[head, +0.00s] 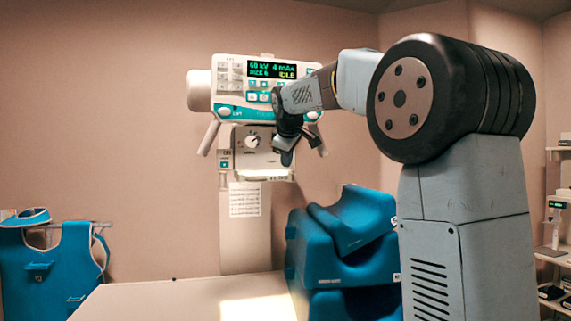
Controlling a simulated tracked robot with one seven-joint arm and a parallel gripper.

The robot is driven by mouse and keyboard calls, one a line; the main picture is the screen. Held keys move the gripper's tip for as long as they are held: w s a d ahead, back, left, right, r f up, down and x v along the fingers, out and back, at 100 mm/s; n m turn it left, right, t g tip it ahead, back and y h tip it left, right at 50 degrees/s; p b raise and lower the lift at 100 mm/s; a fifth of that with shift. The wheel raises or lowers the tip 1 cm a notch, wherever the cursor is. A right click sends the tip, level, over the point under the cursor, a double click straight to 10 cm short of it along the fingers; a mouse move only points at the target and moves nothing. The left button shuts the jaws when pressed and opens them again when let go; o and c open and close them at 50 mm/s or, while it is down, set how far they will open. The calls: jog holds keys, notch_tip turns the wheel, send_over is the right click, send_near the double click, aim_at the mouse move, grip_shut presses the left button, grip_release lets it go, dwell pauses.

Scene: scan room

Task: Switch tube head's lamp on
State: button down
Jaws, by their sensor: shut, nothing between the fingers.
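The tube head (229,103) hangs on the far wall side, with a white panel, rows of buttons and two handles. Its display (271,69) shows green figures and the word IDLE. Below the panel is a grey box (243,160) with a round dial (252,142) and a small teal-marked control (225,160) at its left. My gripper (287,156) is shut and empty, in front of the right side of this box. It hides part of the box's right side and the panel's lower right. I cannot tell whether it touches.
A pale table (180,298) lies below, with a bright patch on its top; its light source is unclear. Blue positioning cushions (345,240) are stacked right of it. A blue apron (60,265) hangs at the left. Shelves with devices (552,255) stand at the right edge.

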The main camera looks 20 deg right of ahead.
jog(key=shift+s, duration=0.3)
jog(key=shift+s, duration=3)
